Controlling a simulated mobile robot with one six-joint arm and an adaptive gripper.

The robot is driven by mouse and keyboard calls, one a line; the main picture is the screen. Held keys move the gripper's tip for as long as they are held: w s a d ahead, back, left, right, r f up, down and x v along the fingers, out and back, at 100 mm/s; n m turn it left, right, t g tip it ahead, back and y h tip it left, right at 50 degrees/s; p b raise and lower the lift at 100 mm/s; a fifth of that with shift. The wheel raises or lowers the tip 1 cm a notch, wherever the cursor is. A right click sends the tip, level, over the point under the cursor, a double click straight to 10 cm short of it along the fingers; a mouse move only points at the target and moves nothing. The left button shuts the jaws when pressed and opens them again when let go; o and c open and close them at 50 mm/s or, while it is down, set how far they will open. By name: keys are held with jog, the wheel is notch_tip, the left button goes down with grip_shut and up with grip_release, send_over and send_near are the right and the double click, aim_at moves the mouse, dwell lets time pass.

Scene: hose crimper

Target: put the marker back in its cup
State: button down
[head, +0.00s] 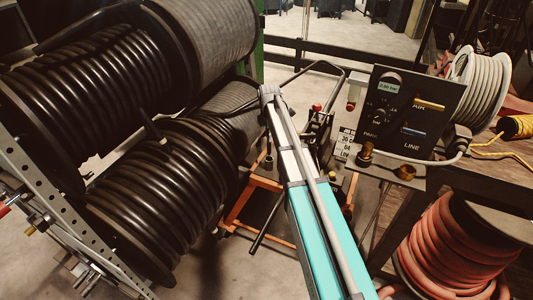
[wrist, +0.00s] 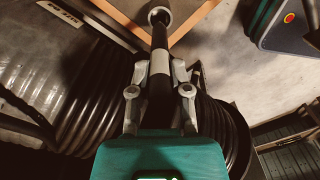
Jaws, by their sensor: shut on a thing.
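My gripper (wrist: 160,76) shows in the wrist view with its two grey fingers closed on the sides of a dark rod that looks like the marker (wrist: 160,38). The marker has a pale band between the fingers and a rounded grey end pointing away, toward the top of the picture. Its near part runs back toward the teal gripper body. I cannot make out the cup in either view. In the head view my arm reaches into the middle of the scene, and I cannot make out my gripper or the marker there.
Large black hose reels (head: 90,85) fill the left. An orange-framed stand (head: 238,207) is beyond my arm. A gauge panel (head: 412,110) stands on the right, beside a white hose reel (head: 478,90) and a wooden bench (head: 490,175). A red hose coil (head: 450,250) lies below.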

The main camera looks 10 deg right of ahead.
aim_at(269, 153)
jog(key=shift+f+b, duration=1.1)
jog(key=shift+f, duration=0.4)
jog(key=shift+f+b, duration=1.85)
jog(key=shift+b, duration=0.05)
jog(key=shift+f, duration=0.1)
jog(key=c, duration=0.6)
grip_release()
notch_tip(269, 153, up, 12)
jog(key=p, duration=1.2)
